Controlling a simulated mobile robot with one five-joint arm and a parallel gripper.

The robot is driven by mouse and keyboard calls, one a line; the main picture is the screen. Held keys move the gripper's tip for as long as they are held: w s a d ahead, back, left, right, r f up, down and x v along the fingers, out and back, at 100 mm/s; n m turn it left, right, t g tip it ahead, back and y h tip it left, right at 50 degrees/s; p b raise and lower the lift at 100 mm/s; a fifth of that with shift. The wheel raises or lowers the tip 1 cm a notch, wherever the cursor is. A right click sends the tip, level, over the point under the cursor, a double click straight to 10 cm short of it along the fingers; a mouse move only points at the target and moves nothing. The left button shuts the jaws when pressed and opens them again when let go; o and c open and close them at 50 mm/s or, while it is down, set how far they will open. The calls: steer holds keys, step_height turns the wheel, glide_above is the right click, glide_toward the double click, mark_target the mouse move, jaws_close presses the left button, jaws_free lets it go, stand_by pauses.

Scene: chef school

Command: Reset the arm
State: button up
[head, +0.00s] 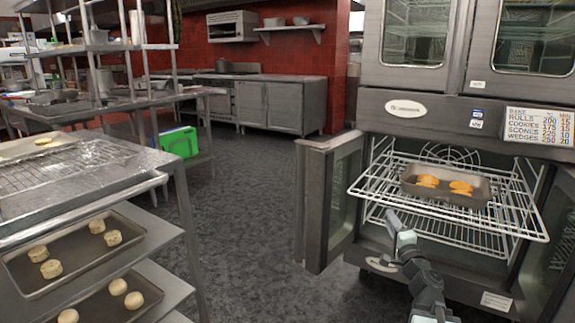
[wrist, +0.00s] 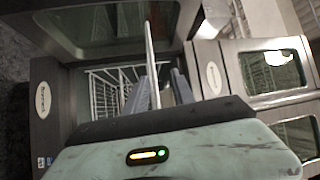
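My gripper (head: 396,226) is in front of the right-hand oven, at the front edge of the pulled-out wire rack (head: 375,192). In the wrist view, the two dark fingers of my gripper (wrist: 158,84) stand apart, with a pale bar showing between them. I cannot tell whether the fingers touch this bar. No tray or food shows in the fingers. My arm reaches up from the lower right of the head view.
A baking tray (head: 448,188) with orange-brown pieces sits on the rack. The lower oven's door (head: 330,196) stands open at left. A steel table (head: 120,165) with trays of pale rounds fills the left. The floor (head: 245,240) between is clear. A green box (head: 180,142) stands farther back.

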steer(key=s+a+f+n+g+y+p, duration=0.1)
steer(key=a+f+n+g+y, duration=0.3)
steer(key=a, duration=0.5)
steer(key=s+a+f+n+g+y+p, duration=0.15)
steer(key=a+n, duration=0.35)
steer(key=a, duration=0.5)
steer(key=a+f+n+g+y, duration=0.3)
steer(key=a+n, duration=0.2)
steer(key=a, duration=0.4)
steer(key=s+a+f+n+g+h, duration=0.2)
steer(key=s+a+f+n+g, duration=0.1)
steer(key=s+f+g, duration=0.5)
steer(key=s+d+f+h, duration=0.4)
steer(key=d+f, duration=0.1)
steer(key=f, duration=0.1)
steer(key=s+d+f+g+h, duration=0.1)
steer(key=s+d+g+h, duration=0.2)
steer(key=s+d, duration=0.3)
step_height(320, 180, up, 38)
steer(key=m+p, duration=0.1)
steer(key=p, duration=3.7)
steer(key=shift+w+d, duration=0.2)
steer(key=shift+d, duration=0.25)
steer(key=shift+f, duration=0.15)
